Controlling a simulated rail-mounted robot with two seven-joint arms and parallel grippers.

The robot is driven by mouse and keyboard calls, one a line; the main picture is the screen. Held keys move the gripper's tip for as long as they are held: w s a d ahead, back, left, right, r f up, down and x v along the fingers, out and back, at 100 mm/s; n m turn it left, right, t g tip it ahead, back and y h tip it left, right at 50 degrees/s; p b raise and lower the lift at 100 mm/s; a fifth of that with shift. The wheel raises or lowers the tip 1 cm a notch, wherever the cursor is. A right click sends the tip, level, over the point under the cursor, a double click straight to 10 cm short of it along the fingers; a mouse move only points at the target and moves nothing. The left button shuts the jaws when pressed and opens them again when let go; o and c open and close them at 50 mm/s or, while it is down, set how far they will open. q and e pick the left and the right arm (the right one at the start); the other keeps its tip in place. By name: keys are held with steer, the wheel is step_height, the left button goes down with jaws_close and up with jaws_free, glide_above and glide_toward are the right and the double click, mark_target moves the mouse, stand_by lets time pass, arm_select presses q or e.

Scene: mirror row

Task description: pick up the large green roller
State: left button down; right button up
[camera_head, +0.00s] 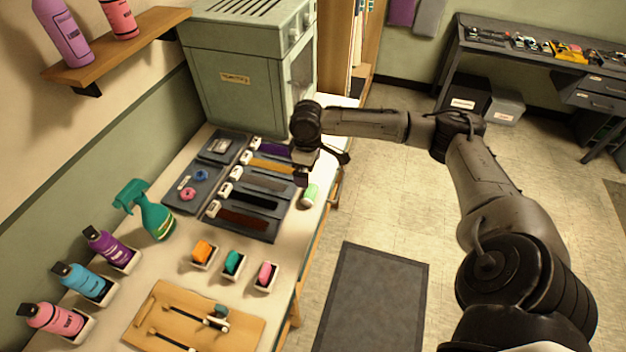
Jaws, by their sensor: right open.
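A light green cylinder with a pale end (309,195), which looks like the large green roller, lies near the right edge of the workbench (185,265), just right of the dark tray of strips. My right gripper (318,167) is above and slightly beyond it, pointing down, open and apart from it as far as I can see. Its fingers are small and partly hidden by the wrist. My left gripper is not in view.
A dark tray with coloured strips (250,221) lies beside the cylinder. A green cabinet (235,90) stands behind. A spray bottle (152,212), bottles in holders, small coloured blocks and a wooden board (165,310) fill the front. Floor is open right of the bench.

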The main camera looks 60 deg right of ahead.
steer(key=d, duration=0.2)
glide_above(310, 191)
step_height(310, 191, down, 7)
steer(key=shift+w+f, duration=0.1)
steer(key=shift+d+f+p, duration=0.1)
steer(key=shift+f+p, duration=0.5)
steer(key=shift+f, duration=2.5)
steer(key=c, duration=0.8)
steer(key=shift+r, duration=0.1)
